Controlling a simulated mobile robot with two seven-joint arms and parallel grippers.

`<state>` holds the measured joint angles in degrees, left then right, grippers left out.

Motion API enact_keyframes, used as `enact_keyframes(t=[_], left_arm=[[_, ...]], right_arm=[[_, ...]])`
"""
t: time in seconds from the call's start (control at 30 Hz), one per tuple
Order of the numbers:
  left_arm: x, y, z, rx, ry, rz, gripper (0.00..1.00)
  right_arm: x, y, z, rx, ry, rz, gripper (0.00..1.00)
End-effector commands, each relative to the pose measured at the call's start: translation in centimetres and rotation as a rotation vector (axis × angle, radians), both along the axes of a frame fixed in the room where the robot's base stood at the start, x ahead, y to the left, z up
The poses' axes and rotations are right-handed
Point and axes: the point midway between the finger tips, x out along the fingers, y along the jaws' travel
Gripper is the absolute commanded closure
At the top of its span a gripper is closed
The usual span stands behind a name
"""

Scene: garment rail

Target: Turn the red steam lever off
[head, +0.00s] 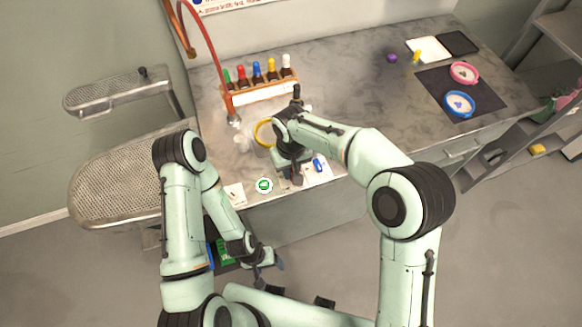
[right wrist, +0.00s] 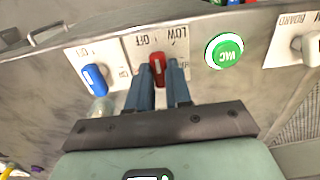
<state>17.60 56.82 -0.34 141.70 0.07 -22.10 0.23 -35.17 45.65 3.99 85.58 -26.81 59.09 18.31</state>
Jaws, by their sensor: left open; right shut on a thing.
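The red steam lever (right wrist: 158,64) stands on a white label plate (right wrist: 142,45) in the right wrist view, where the lettering appears upside down. OFF is near the lever's upper end and LOW is to its right. My right gripper (right wrist: 160,88) is shut on the red lever, with one finger on each side. In the head view, my right gripper (head: 294,176) is at the table's front edge and hides the lever. My left gripper (head: 266,259) is open and empty, low in front of the table.
A blue lever (right wrist: 94,78) and a green VAC button (right wrist: 224,51) flank the red lever; a white lever (right wrist: 311,46) is farther right. A bottle rack (head: 262,93) and yellow ring (head: 263,132) are on the table. Mesh ironing boards (head: 115,187) stand at left.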

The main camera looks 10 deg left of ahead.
Motion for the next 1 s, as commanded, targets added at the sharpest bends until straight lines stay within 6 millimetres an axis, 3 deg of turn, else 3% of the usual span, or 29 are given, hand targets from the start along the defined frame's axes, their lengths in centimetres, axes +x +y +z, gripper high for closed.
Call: enact_keyframes(t=[0.33, 0.37, 0.43, 0.77, 0.87, 1.0], left_arm=[[0.0, 0.0, 0.0, 0.0, 0.0, 0.0, 0.28], [0.0, 0.0, 0.0, 0.0, 0.0, 0.0, 0.28], [0.0, 0.0, 0.0, 0.0, 0.0, 0.0, 0.28], [0.0, 0.0, 0.0, 0.0, 0.0, 0.0, 0.28], [0.1, 0.0, 0.1, 0.0, -0.001, 0.0, 0.28], [0.3, 0.0, 0.3, 0.0, -0.003, 0.0, 0.28]], right_arm=[[0.1, 0.0, 0.1, 0.002, -0.005, 0.007, 1.0], [0.1, 0.1, 0.1, 0.002, -0.005, 0.007, 0.78], [0.1, 0.0, 0.1, 0.002, -0.005, 0.007, 0.55], [0.0, 0.0, 0.2, 0.002, -0.002, 0.005, 0.55], [0.1, 0.0, 1.1, 0.001, -0.004, 0.005, 0.55], [0.1, 0.1, 3.7, 0.005, -0.007, 0.005, 0.55]])
